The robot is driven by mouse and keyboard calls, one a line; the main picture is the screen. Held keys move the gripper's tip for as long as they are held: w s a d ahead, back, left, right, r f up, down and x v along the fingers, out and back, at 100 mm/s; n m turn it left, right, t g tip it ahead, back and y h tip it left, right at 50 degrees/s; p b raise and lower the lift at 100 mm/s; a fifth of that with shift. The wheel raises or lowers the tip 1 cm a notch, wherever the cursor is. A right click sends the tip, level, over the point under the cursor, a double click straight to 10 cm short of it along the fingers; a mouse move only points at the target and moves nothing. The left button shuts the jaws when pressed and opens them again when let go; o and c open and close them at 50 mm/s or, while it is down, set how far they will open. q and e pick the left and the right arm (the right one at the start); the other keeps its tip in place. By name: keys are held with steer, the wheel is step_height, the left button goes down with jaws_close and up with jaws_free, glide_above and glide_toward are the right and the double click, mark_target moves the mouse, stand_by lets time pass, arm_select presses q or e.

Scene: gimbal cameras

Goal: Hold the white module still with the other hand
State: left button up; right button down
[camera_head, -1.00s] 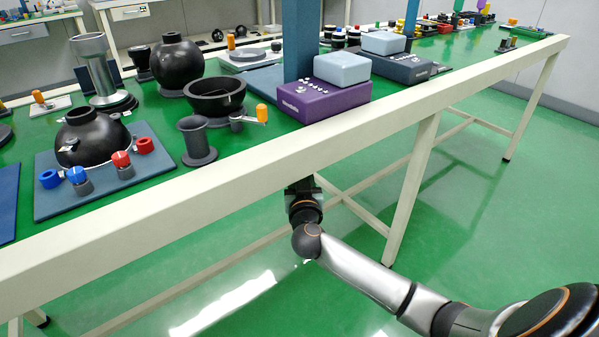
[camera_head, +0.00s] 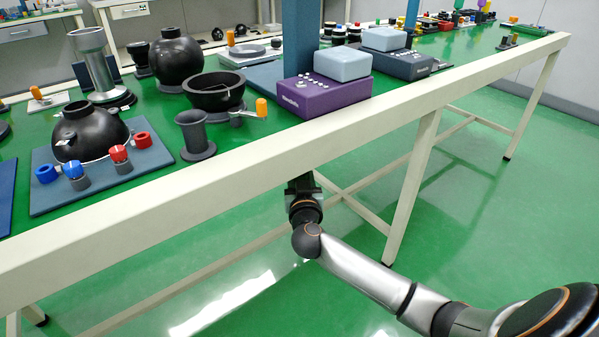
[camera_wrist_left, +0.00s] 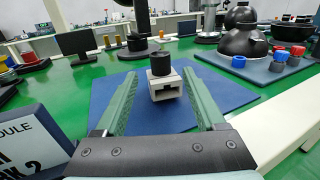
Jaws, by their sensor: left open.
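The white module (camera_wrist_left: 166,88) shows in the left wrist view as a small pale block with a dark slot in its front face. A black round cap (camera_wrist_left: 161,63) sits on top of it. It stands on a dark blue mat (camera_wrist_left: 222,92). My left gripper (camera_wrist_left: 160,76) is open, with one green finger on each side of the picture and the module between and just ahead of them. I see no contact. In the head view my right arm reaches up to the bench edge from below. Its fingers are hidden there. The module is not seen in the head view.
A sign panel (camera_wrist_left: 28,150) stands close at the lower left of the wrist view. A blue board (camera_head: 150,160) with a black dome and red and blue knobs lies beyond the mat. A purple box (camera_head: 318,98) stands by the bench's front rail (camera_head: 200,200).

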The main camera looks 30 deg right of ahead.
arm_select(q)
steer(key=shift+w+d+r, duration=0.1)
steer(key=shift+w+d, duration=0.1)
steer(key=shift+w, duration=0.2)
steer(key=shift+p+x, duration=0.55)
steer(key=shift+x, duration=0.25)
steer(key=shift+w+d, duration=0.2)
steer(key=shift+w, duration=0.45)
jaws_close()
stand_by(0.3)
jaws_free()
